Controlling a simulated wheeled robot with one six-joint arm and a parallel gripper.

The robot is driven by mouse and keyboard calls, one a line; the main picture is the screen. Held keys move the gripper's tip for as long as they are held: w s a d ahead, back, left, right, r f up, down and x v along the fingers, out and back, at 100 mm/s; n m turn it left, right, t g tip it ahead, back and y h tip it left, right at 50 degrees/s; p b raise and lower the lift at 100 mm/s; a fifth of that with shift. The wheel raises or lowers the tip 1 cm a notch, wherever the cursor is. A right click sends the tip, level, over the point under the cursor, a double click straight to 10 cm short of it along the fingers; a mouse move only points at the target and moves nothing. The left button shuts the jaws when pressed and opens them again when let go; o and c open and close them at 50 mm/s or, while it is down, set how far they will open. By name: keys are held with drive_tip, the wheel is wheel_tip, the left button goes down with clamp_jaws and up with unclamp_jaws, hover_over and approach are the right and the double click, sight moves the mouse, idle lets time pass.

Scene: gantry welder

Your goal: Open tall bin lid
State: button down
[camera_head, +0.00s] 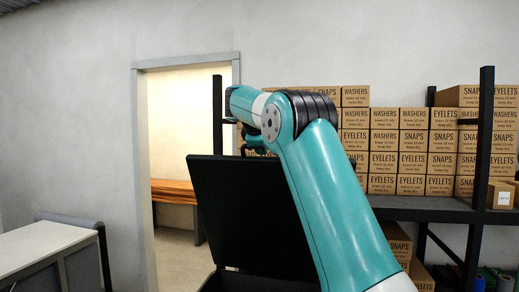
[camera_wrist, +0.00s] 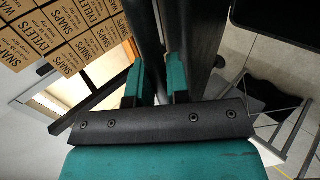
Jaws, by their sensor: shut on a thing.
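The tall bin's black lid (camera_head: 245,215) stands raised, close to upright, in the head view. A little of the dark bin body (camera_head: 262,284) shows below it at the bottom edge. My gripper (camera_head: 257,149) is at the lid's top edge, partly hidden behind the lid and my arm. In the wrist view my gripper's two teal fingers (camera_wrist: 158,75) are shut on a dark edge of the lid (camera_wrist: 147,38), which runs up between them. The bin's inside is hidden from the head view.
Shelves of cardboard boxes (camera_head: 400,150) stand behind at the right, close to my arm. A doorway (camera_head: 175,120) with a wooden bench beyond is behind at the left. A pale-topped table (camera_head: 45,245) stands at the far left, with open floor between.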

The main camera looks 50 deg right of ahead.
drive_tip(key=shift+w+a, duration=0.1)
drive_tip(key=shift+w, duration=0.05)
drive_tip(key=c, duration=1.1)
unclamp_jaws()
drive_tip(key=shift+w, duration=0.1)
drive_tip(key=shift+s, duration=0.2)
drive_tip(key=v, duration=1.1)
drive_tip(key=shift+a+r, duration=0.2)
drive_tip(key=shift+r, duration=0.05)
drive_tip(key=shift+s, duration=0.15)
